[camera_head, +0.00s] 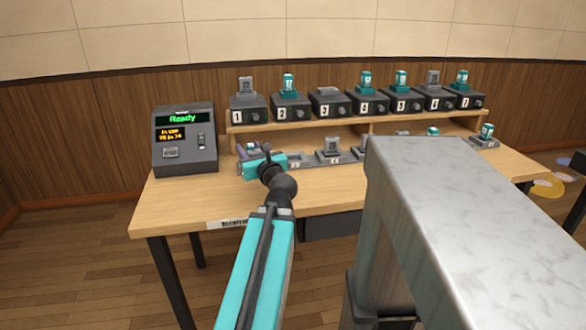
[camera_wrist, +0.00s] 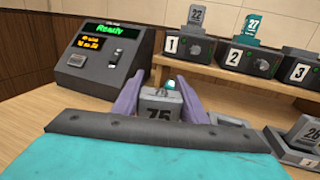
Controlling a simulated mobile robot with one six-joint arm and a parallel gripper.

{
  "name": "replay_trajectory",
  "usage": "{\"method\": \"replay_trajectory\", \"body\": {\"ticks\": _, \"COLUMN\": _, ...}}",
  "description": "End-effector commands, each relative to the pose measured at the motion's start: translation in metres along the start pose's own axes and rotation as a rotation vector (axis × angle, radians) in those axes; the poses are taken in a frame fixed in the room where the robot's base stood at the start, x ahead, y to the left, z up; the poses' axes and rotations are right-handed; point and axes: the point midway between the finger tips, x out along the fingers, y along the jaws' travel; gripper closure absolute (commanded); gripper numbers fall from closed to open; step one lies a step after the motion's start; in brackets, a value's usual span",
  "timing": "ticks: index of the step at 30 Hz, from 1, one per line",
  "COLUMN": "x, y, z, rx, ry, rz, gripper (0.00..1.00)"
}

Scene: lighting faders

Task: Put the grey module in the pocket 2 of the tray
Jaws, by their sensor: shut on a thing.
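My gripper (camera_wrist: 160,98) is shut on a grey module (camera_wrist: 160,112), with a purple finger on each side of it. The module bears a dark number that looks like 75, partly cut off by my gripper's body. A small teal piece shows at its top. In the head view my gripper (camera_head: 247,151) is at the left end of the low grey tray (camera_head: 312,161) on the desk. The module is mostly hidden there. In the wrist view a tray part (camera_wrist: 231,122) lies right of the module. I cannot tell whether the module touches the tray, and pocket 2's label is not readable.
A console (camera_head: 185,140) reading "Ready" stands to the left. Numbered dark units (camera_head: 290,107) line the raised shelf behind, several holding modules. Another grey module (camera_head: 332,147) stands in the tray further right. The desk's front left (camera_head: 190,205) is clear.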

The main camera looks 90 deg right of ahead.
Motion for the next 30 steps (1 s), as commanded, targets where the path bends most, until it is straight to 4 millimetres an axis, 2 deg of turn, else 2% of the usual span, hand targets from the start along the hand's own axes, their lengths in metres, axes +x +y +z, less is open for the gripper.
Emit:
{"method": "replay_trajectory", "body": {"ticks": 1, "x": -0.01, "y": -0.022, "z": 0.0, "rx": -0.002, "ry": -0.002, "rz": -0.043, "gripper": 0.85}}
{"method": "replay_trajectory", "body": {"ticks": 6, "x": -0.04, "y": -0.08, "z": 0.008, "rx": -0.002, "ry": -0.002, "rz": -0.162, "gripper": 0.85}}
{"method": "replay_trajectory", "body": {"ticks": 9, "x": -0.054, "y": -0.104, "z": 0.011, "rx": 0.0, "ry": -0.001, "rz": -0.213, "gripper": 0.85}}
{"method": "replay_trajectory", "body": {"ticks": 12, "x": -0.064, "y": -0.119, "z": 0.014, "rx": 0.0, "ry": -0.002, "rz": -0.247, "gripper": 0.85}}
{"method": "replay_trajectory", "body": {"ticks": 17, "x": -0.07, "y": -0.128, "z": 0.016, "rx": 0.0, "ry": 0.0, "rz": -0.266, "gripper": 0.85}}
{"method": "replay_trajectory", "body": {"ticks": 30, "x": -0.066, "y": -0.124, "z": 0.017, "rx": 0.001, "ry": 0.0, "rz": -0.258, "gripper": 0.85}}
